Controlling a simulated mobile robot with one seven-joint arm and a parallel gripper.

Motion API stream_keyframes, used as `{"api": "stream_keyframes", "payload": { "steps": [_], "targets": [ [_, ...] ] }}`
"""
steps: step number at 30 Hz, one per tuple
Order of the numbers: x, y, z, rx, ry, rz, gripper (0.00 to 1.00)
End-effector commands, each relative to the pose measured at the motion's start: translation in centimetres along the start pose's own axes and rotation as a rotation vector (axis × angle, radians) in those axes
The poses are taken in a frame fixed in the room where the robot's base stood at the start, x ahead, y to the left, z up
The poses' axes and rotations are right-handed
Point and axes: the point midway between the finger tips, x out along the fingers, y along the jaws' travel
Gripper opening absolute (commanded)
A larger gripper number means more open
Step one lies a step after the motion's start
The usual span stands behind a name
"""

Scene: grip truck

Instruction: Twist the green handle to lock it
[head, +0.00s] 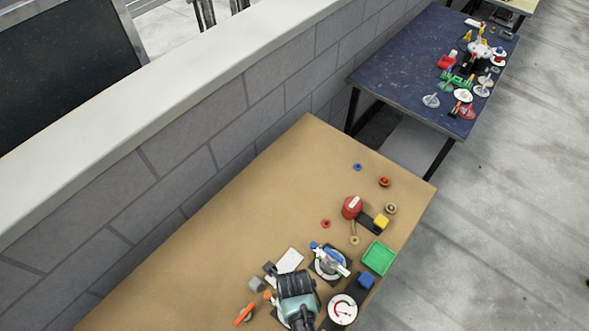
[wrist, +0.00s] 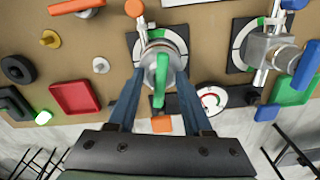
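The green handle (wrist: 161,78) shows in the wrist view, on a round grey valve with a white dial (wrist: 138,48) behind it. It points down in the picture, toward my palm. My gripper (wrist: 159,84) has its two blue fingers on either side of the handle, with a gap visible on both sides. The fingers are apart and hold nothing. Whether a fingertip touches the valve body is hard to tell. In the head view my wrist covers this valve, and the green handle is not visible there.
Close on the right is a valve with a blue handle (wrist: 307,65) and a green tray (wrist: 296,88). A gauge (wrist: 210,99) lies near the right finger, an orange block (wrist: 162,124) by the palm. A red tray (wrist: 75,98) is left. The brown board (head: 215,265) is clear at left.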

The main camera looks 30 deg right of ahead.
Motion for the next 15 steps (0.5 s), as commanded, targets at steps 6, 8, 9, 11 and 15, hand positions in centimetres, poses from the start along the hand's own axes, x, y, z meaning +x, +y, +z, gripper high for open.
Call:
{"api": "stream_keyframes", "payload": {
  "steps": [6,8,9,11,15],
  "targets": [
    [-0.9,0.0,0.0,-0.001,-0.001,0.000,0.50],
    [-1.4,0.0,0.0,-0.001,-0.001,0.000,0.50],
    [-1.8,0.0,0.0,-0.001,-0.001,0.000,0.50],
    [-2.3,0.0,0.0,-0.001,-0.001,0.000,0.50],
    [-3.4,0.0,0.0,-0.001,-0.001,0.000,0.50]
  ]
}}
